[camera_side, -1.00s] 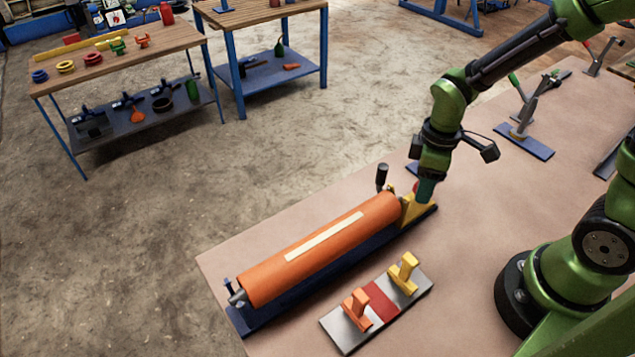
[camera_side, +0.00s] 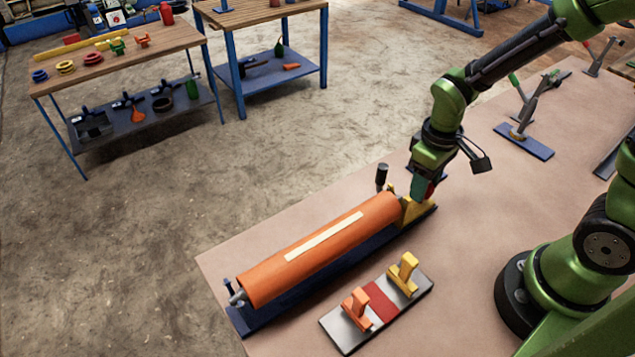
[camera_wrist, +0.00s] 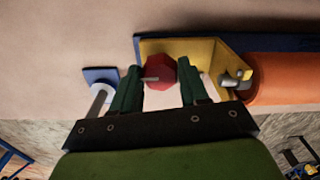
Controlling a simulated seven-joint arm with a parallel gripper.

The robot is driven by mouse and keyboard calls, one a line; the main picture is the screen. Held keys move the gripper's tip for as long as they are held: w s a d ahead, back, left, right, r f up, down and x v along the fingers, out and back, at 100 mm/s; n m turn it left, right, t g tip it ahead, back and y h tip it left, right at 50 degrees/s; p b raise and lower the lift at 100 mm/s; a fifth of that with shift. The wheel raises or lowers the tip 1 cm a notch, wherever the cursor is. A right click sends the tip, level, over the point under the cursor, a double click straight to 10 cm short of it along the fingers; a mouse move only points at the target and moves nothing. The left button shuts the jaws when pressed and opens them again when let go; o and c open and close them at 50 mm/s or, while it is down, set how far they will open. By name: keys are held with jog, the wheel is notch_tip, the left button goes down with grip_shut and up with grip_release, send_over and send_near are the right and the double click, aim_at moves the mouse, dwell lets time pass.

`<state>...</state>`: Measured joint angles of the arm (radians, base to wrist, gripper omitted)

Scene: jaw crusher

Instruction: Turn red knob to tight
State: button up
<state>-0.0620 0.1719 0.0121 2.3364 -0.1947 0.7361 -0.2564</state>
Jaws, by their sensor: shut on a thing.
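The red knob (camera_wrist: 160,72) sits between my two green fingers in the wrist view, beside the yellow bracket (camera_wrist: 205,48). A small light grey pointer shows at its lower left. My gripper (camera_wrist: 160,88) is shut on the knob. In the side view my gripper (camera_side: 424,188) is tilted at the right end of the orange cylinder (camera_side: 320,252), just above the yellow bracket (camera_side: 418,210). Only a bit of red shows by the fingers there, so the knob's angle is hard to tell. No tight mark is readable.
A grey plate (camera_side: 345,328) with an orange and a yellow handle piece (camera_side: 404,274) stands in front of the cylinder. A black-topped upright lever (camera_side: 381,176) stands behind the bracket. A blue-based clamp (camera_side: 524,140) is further right. The tabletop between is clear.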

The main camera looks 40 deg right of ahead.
jog(key=o, duration=1.1)
jog(key=shift+c, duration=0.2)
jog(key=shift+r, duration=0.15)
notch_tip(320, 180, up, 17)
jog(key=s+m+t, duration=0.1)
jog(key=m+t, duration=0.1)
jog(key=s+r+m+t+y, duration=0.1)
jog(key=s+t, duration=0.1)
jog(key=s+a+r+m+t+y, duration=0.1)
jog(key=s+m+t, duration=0.1)
jog(key=t, duration=0.1)
jog(key=shift+a+m, duration=0.1)
jog(key=shift+m, duration=0.2)
